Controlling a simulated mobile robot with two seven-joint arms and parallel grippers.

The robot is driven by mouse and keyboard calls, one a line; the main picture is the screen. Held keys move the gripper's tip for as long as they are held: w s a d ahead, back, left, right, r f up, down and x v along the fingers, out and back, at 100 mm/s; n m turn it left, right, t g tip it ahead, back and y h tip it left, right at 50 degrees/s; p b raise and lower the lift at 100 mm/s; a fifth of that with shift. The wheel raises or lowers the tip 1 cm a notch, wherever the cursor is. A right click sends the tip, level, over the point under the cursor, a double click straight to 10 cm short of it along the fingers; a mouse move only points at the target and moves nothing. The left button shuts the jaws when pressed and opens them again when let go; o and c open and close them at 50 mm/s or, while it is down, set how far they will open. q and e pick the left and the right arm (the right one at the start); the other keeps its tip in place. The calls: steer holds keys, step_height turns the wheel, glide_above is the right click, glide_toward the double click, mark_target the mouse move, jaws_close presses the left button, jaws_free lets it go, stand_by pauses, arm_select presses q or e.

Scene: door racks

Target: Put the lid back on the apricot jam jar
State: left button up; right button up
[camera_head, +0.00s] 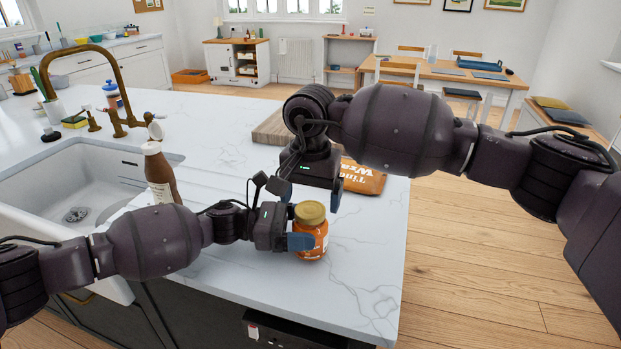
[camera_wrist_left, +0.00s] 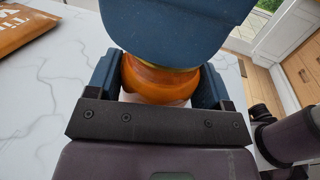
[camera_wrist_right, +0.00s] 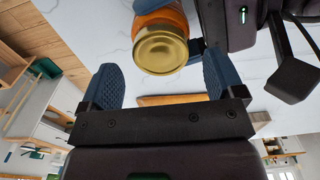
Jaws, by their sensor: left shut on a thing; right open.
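The apricot jam jar (camera_head: 313,240) is orange and stands upright at the near part of the white marble counter. A gold lid (camera_head: 310,212) sits level on its top; whether it is screwed tight I cannot tell. The lid faces the right wrist view (camera_wrist_right: 160,50). My left gripper (camera_head: 301,242) is shut around the jar's side; the jar also shows between its fingers in the left wrist view (camera_wrist_left: 158,82). My right gripper (camera_wrist_right: 165,82) is open and empty, just behind and above the jar, pointing down. A blue finger pad hides part of the jar in the left wrist view.
A brown bottle (camera_head: 160,176) stands by the white sink (camera_head: 60,180) and brass tap. An orange wrap bag (camera_head: 365,180) and a wooden board (camera_head: 272,129) lie behind my right gripper. The counter right of the jar is clear up to its edge.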

steer(key=shift+f, duration=1.1)
